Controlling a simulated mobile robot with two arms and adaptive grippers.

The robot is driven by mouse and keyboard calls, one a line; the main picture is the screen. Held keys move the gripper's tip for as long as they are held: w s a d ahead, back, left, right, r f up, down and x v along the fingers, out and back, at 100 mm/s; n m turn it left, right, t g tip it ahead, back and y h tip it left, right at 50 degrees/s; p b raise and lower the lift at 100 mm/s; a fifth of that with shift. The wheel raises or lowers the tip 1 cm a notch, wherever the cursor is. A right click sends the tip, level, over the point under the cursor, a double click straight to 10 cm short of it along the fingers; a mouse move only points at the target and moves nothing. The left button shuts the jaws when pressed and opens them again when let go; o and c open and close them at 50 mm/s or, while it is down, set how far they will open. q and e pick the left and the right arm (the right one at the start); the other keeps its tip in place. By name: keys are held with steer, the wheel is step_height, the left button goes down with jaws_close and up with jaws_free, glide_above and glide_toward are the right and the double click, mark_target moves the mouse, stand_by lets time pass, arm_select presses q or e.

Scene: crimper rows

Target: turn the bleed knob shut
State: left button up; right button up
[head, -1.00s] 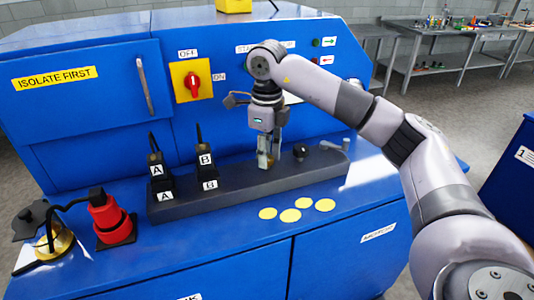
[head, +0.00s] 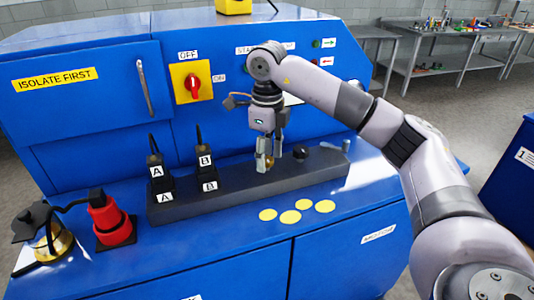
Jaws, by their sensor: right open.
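The dark manifold block (head: 240,184) lies along the blue bench top. A round black knob (head: 300,151) stands near its right end; I cannot tell for sure that it is the bleed knob. My right gripper (head: 268,161) points down over the block, just left of the black knob. Its fingers are open and apart. A brass-coloured patch shows at the fingertips; I cannot tell whether it is a small part on the block behind them. A small grey post (head: 346,146) stands at the block's right end. My left gripper is out of view.
Plugs marked A (head: 157,178) and B (head: 207,168) stand on the block's left part. A red plug (head: 108,218) and a brass fitting (head: 52,243) are farther left. Yellow discs (head: 290,217) lie in front. A red rotary switch (head: 193,84) is on the panel behind.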

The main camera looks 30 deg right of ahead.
mark_target(267, 159)
steer(key=shift+r, duration=0.15)
step_height(267, 159, up, 12)
stand_by(0.7)
stand_by(0.4)
